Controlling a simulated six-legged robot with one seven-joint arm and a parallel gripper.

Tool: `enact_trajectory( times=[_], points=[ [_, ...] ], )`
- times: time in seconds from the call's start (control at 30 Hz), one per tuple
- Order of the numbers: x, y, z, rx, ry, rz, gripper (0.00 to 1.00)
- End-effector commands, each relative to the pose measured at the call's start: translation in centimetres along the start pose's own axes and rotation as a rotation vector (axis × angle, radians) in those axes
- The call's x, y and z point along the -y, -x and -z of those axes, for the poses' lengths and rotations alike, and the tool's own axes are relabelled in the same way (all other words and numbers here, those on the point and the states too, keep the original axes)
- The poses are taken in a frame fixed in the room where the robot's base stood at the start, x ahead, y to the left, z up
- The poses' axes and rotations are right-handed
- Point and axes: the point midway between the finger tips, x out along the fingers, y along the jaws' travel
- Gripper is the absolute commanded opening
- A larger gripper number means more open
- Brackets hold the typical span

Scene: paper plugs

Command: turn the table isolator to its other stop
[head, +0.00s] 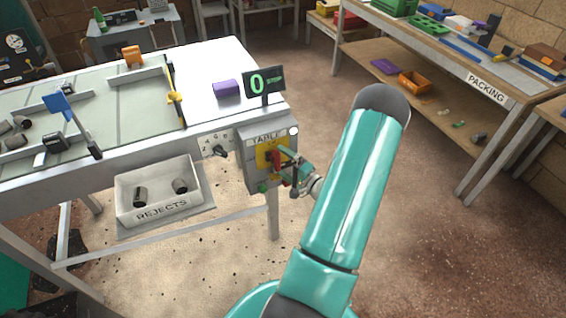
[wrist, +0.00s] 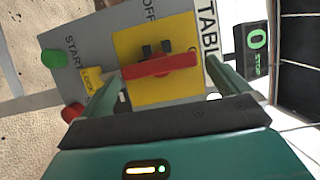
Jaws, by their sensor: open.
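The table isolator is a red bar handle (head: 275,170) on a yellow plate (head: 262,157), on a grey box marked TABLE at the table's right front corner. In the wrist view the red handle (wrist: 160,66) lies across the yellow plate (wrist: 158,97), its length running roughly from one finger towards the other. An OFF label shows above the plate's upper left. My gripper (head: 290,170) is open in front of the box. In the wrist view my gripper (wrist: 163,68) has one finger beyond each end of the handle. I cannot tell whether either finger touches it.
A green START button (wrist: 54,58), a red button (wrist: 72,112) and a yellow LOCK tag (wrist: 92,80) sit beside the plate. A display (head: 264,83) reading 0 stands above. A REJECTS bin (head: 160,208) is below left. The floor right of the box is clear.

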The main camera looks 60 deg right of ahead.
Motion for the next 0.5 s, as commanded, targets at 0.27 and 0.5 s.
enact_trajectory(
  times=[0.27, 0.5],
  points=[
    [0.0, 5.6, 0.1, -0.004, -0.001, -0.002, 1.0],
    [0.0, 10.6, 0.1, -0.004, 0.0, -0.001, 1.0]
  ],
)
